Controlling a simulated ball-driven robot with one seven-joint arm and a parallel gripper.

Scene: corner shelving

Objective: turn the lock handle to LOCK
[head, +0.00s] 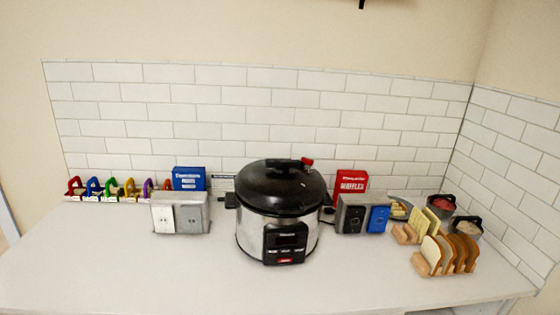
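A black and silver pressure cooker (304,238) stands upright on the white counter, near its middle. Its domed black lid (262,189) is on the pot. A black handle (284,163) lies across the top of the lid. A small red piece (307,162) shows at the handle's right end. I cannot tell which lock position the handle is in; any lock marks are too small to read. My gripper is not clearly seen in this view, and nothing touches the cooker's handle.
Grey outlet boxes (195,217) stand left of the cooker, and another box (351,218) stands close on its right. Toast racks (433,254) and bowls (468,227) are at the right. Coloured holders (113,188) line the back left. The front of the counter (150,275) is clear.

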